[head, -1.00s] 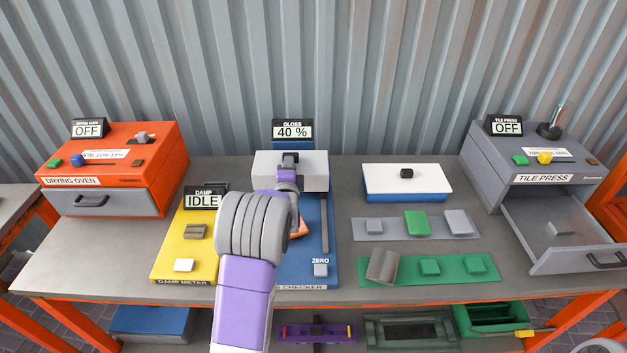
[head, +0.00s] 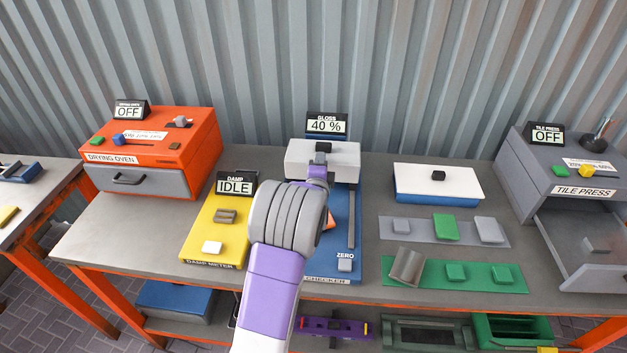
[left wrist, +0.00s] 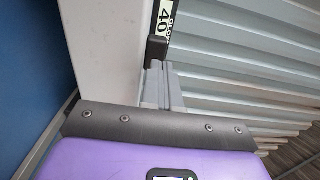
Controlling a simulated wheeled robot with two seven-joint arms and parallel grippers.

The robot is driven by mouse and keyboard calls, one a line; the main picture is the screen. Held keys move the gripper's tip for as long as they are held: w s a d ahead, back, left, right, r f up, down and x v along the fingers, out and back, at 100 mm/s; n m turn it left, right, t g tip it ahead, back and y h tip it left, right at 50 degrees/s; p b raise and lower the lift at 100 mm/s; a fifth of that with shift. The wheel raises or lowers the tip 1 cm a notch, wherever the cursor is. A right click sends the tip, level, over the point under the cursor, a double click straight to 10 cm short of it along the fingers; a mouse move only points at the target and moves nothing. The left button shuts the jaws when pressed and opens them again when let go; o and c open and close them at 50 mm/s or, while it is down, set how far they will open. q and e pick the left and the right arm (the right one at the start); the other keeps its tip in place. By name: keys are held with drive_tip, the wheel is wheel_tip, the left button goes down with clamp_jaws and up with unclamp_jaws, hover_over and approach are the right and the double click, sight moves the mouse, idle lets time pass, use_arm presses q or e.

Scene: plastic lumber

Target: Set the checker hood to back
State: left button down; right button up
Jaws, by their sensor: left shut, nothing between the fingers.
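The gloss checker (head: 345,236) is a long blue base with a dark slot along its right side. Its pale grey hood (head: 345,160) sits at the far end of the base, just in front of the gloss display (head: 326,124) reading 40 %. A dark knob (head: 322,147) shows on the hood. My left gripper (head: 320,158) is at the hood's front, beside the knob, and its arm hides part of the base. In the left wrist view the shut, empty fingers (left wrist: 160,84) are close to the hood (left wrist: 100,50) and the knob (left wrist: 156,50); contact is unclear. My right gripper is out of view.
The yellow damp meter (head: 220,232) is left of the checker, with the orange drying oven (head: 190,150) beyond. A white-topped blue box (head: 437,184) and tile strips lie right. The tile press (head: 575,190) has its drawer out. A corrugated wall stands behind.

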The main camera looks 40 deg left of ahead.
use_arm(q)
drive_tip(key=p+v, duration=0.1)
drive_tip(key=v, duration=1)
drive_tip(key=shift+a+f, duration=0.1)
